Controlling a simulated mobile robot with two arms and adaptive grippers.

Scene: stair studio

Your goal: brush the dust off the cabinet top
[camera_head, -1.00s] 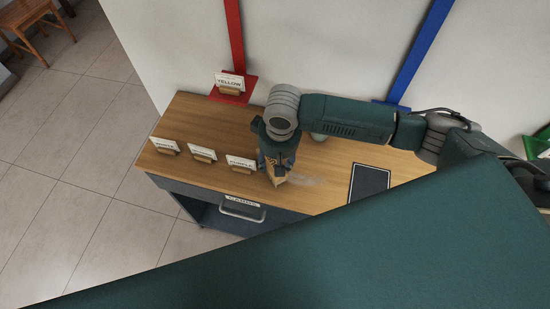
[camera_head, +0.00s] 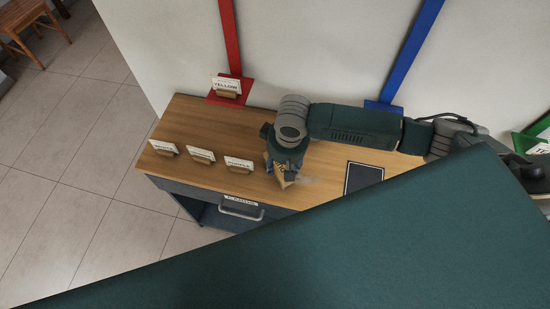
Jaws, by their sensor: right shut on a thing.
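The wooden cabinet top (camera_head: 205,120) spans the middle of the head view above a dark cabinet body. My right gripper (camera_head: 283,166) points down over its front half and is shut on a brush (camera_head: 284,180). Only a light wooden part of the brush shows below the fingers. Its bristles, and whether they touch the top, I cannot make out. A faint pale patch of dust (camera_head: 305,181) lies on the wood just right of the brush. My left gripper is not in view.
Three white label cards stand along the left front: one (camera_head: 164,147), a second (camera_head: 201,156) and a third (camera_head: 239,164) close to my gripper. A dark pad (camera_head: 363,178) lies to the right. My own teal body covers the lower right.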

